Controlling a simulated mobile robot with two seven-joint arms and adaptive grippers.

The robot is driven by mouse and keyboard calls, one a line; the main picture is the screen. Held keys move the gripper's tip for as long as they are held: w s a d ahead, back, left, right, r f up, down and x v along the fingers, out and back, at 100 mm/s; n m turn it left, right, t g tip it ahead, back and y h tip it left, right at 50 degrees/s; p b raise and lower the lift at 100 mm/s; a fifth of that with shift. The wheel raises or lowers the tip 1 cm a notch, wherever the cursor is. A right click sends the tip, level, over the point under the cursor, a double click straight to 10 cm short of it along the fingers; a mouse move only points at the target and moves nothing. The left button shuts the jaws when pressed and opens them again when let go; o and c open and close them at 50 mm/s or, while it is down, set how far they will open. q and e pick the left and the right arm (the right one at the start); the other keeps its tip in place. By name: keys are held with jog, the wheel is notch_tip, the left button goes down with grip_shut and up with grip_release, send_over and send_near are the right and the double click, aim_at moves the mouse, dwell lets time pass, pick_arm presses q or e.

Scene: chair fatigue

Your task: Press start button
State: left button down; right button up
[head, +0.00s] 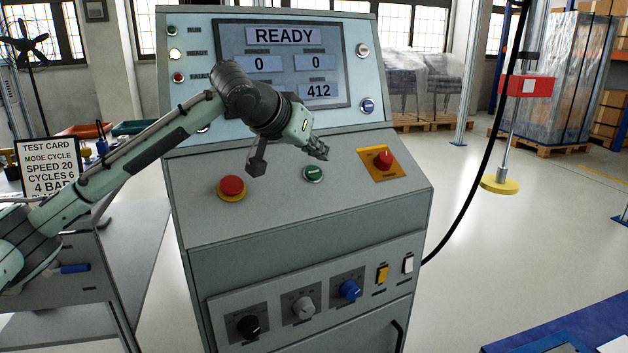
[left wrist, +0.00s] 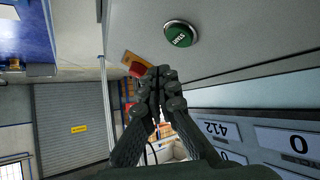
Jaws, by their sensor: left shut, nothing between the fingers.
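The green start button (head: 313,173) sits on the sloped grey console panel (head: 355,205) in the head view, between two red buttons. It also shows in the left wrist view (left wrist: 180,34), with lettering seen upside down. My left gripper (head: 318,152) is shut and empty, just above the green button in the head view. In the left wrist view its closed fingertips (left wrist: 157,75) are below and left of the button, apart from it in the picture. The exact gap cannot be told. My right gripper is not in view.
A red mushroom button (head: 232,186) is left of the green one; another red button (head: 383,160) on a yellow plate is right. The screen (head: 285,64) reads READY. Knobs, including a blue one (head: 350,290), and switches line the lower panel. A black cable hangs at the right.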

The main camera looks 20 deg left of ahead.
aim_at(321, 170)
pick_arm(q)
jog(key=shift+w+a+f, duration=0.25)
jog(key=shift+w+f, duration=0.05)
jog(key=shift+f, duration=0.25)
jog(key=shift+w+a+f, duration=0.25)
jog(key=shift+f, duration=0.3)
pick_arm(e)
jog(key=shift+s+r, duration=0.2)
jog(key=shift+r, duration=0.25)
pick_arm(q)
jog(key=shift+f, duration=0.1)
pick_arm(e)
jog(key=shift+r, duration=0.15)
pick_arm(q)
jog(key=shift+w+a+f+p, duration=0.15)
jog(key=shift+f+p, duration=0.05)
jog(key=shift+p, duration=0.1)
jog(key=shift+f, duration=0.1)
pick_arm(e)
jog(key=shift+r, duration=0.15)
